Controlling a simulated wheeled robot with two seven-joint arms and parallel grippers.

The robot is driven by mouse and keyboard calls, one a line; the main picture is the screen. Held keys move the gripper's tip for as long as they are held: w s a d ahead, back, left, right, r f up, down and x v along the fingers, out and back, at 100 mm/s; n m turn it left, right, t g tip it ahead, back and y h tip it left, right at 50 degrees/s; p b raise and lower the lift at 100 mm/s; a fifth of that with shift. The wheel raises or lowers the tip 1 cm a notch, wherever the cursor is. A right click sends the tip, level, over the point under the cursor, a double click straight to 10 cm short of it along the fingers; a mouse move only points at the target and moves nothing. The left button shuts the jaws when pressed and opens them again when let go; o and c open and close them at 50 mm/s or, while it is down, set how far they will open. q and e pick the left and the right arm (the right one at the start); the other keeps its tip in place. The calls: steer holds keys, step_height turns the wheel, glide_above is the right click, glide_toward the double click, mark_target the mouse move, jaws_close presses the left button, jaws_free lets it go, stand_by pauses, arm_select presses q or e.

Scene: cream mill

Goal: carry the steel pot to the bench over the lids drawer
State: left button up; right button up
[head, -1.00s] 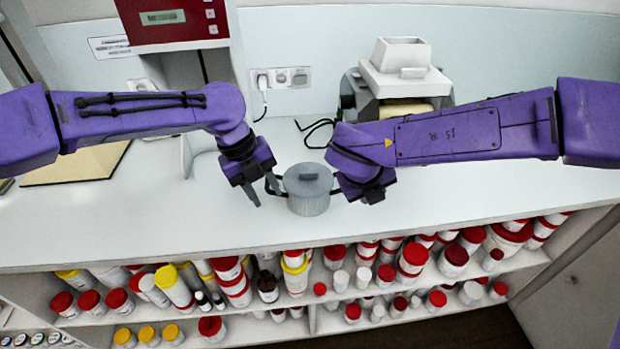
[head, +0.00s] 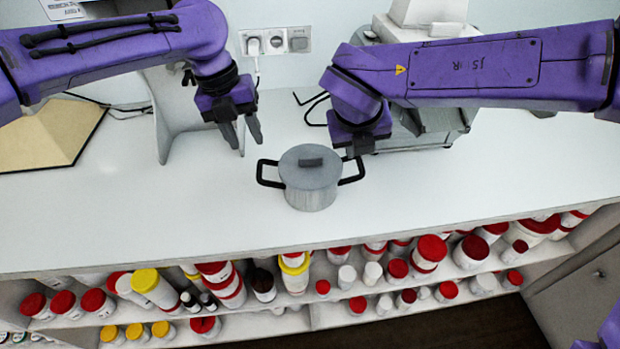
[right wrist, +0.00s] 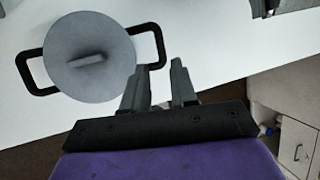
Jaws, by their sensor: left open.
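The steel pot (head: 309,186), grey with a flat lid and two black loop handles, stands upright on the white bench (head: 160,222). My left gripper (head: 243,140) is open and empty, behind and left of the pot's left handle, apart from it. My right gripper (head: 352,150) is close behind the right handle; its fingers are mostly hidden in the head view. In the right wrist view its two fingers (right wrist: 158,68) stand apart beside the right handle, with nothing clearly gripped. The pot also shows there (right wrist: 92,58). I cannot identify the lids drawer.
A grey machine (head: 435,122) with a white top stands behind my right arm. A beige board (head: 45,140) lies at the left. Shelves below the front edge hold several red- and yellow-lidded jars (head: 150,285). The bench right of the pot is clear.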

mark_target(259, 168)
arm_select(q)
steer(key=f, duration=0.3)
steer(key=d+f, duration=0.1)
steer(key=f, duration=0.6)
steer(key=shift+d+f, duration=0.15)
steer(key=shift+d, duration=0.25)
arm_select(e)
steer(key=x, duration=1)
steer(key=shift+w+f, duration=0.1)
steer(key=shift+f, duration=0.1)
arm_select(q)
steer(key=c, duration=0.3)
arm_select(e)
steer(key=c, duration=0.3)
arm_select(q)
jaws_close()
arm_select(e)
jaws_close()
steer(key=shift+r, duration=0.1)
